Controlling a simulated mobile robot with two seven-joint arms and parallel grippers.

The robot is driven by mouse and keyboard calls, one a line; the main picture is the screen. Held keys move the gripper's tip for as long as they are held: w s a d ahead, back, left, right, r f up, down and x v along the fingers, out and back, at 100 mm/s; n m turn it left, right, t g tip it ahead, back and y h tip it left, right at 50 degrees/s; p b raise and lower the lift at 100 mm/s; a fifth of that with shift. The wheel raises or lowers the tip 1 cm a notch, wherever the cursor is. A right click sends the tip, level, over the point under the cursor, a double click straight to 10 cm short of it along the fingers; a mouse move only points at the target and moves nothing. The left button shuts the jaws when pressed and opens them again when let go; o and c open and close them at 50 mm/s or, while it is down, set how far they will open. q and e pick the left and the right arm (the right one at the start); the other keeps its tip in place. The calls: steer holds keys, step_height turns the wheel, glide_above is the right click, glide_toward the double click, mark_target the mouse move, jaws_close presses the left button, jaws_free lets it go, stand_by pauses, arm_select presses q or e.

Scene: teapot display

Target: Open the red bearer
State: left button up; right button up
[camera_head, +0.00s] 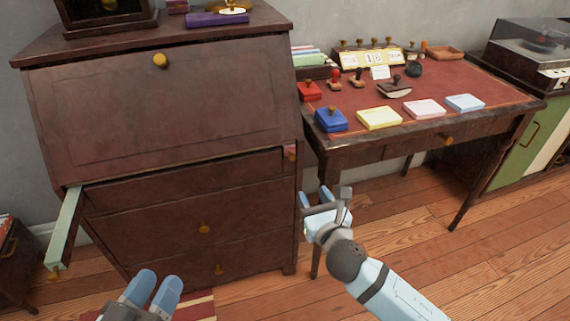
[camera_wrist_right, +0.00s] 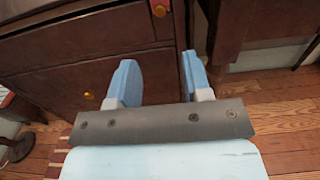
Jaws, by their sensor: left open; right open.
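The red bearer (camera_head: 290,150) is a narrow red end with a brass knob, flush in the front right of the dark wooden desk, just below its slanted lid. It also shows at the top of the right wrist view (camera_wrist_right: 161,27), ahead of the fingers. My right gripper (camera_head: 315,196) is open and empty, below and slightly right of the bearer, apart from it. Its two blue fingers show in the right wrist view (camera_wrist_right: 157,72). My left gripper (camera_head: 156,287) is open and empty, low in front of the desk's drawers.
A pale green bearer (camera_head: 66,228) sticks out from the desk's left side. The slanted lid (camera_head: 160,110) is closed. A writing table (camera_head: 455,90) with stamps and ink pads stands to the right. The wooden floor (camera_head: 440,260) is clear at right.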

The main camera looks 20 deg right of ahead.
mark_target(293, 158)
steer(key=w+b, duration=0.3)
steer(key=w, duration=0.7)
steer(key=shift+w+a, duration=0.15)
steer(key=shift+w, duration=0.1)
steer(key=shift+w+b, duration=0.5)
steer(key=shift+w, duration=0.55)
arm_select(q)
steer(key=shift+m+g, duration=0.6)
steer(key=shift+g, duration=0.2)
step_height(293, 158, down, 5)
steer(key=shift+w+r, duration=0.15)
arm_select(e)
steer(key=shift+w, duration=0.4)
jaws_close()
arm_select(q)
steer(key=shift+r, duration=0.1)
arm_select(e)
steer(key=shift+s, duration=0.15)
